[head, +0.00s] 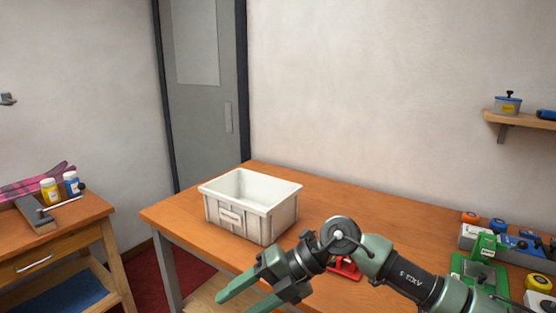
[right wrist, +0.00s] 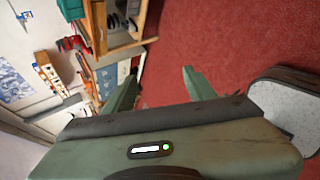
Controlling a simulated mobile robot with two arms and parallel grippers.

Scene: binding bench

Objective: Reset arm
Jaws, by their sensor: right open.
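My right gripper (head: 238,304) comes in from the right in the head view, low and in front of the workbench (head: 385,210). Its two green fingers are spread apart with nothing between them. In the right wrist view the gripper (right wrist: 158,78) also shows open and empty, with red floor (right wrist: 230,45) behind it. The gripper is apart from the white bin (head: 277,213), which stands on the bench behind it. My left gripper is not in view.
The white bin looks empty. A red object (head: 346,270) is partly hidden behind my right arm. Green, grey and blue items, including a green tool (head: 478,268), crowd the bench's right end. A side table (head: 75,222) with bottles stands left; the bench's back middle is clear.

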